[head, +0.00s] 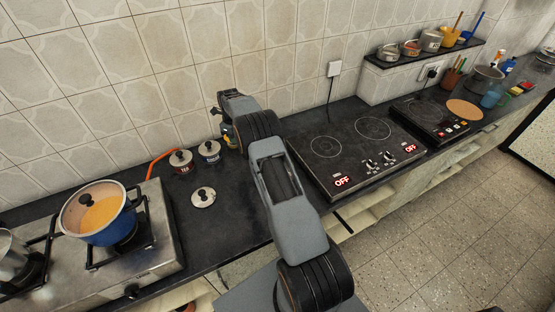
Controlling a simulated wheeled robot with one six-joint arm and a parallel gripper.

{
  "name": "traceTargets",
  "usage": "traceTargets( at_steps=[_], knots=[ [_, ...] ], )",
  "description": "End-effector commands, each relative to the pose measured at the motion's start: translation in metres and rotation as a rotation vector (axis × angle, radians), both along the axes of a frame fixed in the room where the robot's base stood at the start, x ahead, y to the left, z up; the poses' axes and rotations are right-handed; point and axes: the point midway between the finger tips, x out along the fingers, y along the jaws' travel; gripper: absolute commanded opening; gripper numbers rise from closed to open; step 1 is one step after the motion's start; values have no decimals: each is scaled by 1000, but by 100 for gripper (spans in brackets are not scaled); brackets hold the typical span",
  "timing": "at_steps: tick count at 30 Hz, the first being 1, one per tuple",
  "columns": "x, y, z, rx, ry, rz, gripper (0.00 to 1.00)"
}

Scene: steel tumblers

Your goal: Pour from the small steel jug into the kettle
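A steel vessel (14,260) stands on the gas stove at the left edge, cut off by the frame. I cannot tell whether it is the kettle or the jug. A round steel lid with a dark knob (203,198) lies on the dark counter. No other vessel that I can make out as the small steel jug or the kettle shows. My gripper (224,115) is at the far end of my arm, near the tiled wall. My own arm mostly hides it, so its fingers and anything in them cannot be made out.
A blue pot (106,226) with a glass lid and orange contents sits on the gas stove (160,255). A black cooktop (350,150) lies right of my arm. Counter left of my arm is partly clear.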

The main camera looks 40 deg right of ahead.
Motion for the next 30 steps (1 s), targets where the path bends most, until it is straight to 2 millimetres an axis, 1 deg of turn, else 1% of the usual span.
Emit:
traceTargets(
  at_steps=[1, 6, 9, 16, 21, 30],
  knots=[
    [-1, 0, -9, 1, 5, 0, 0],
    [-1, 0, -23, 1, 4, 0, 0],
    [-1, 0, -37, 1, 5, 0, 0],
    [-1, 0, -60, 1, 4, 0, 0],
    [-1, 0, -67, 1, 3, 0, 0],
    [-1, 0, -67, 1, 3, 0, 0]
  ],
)
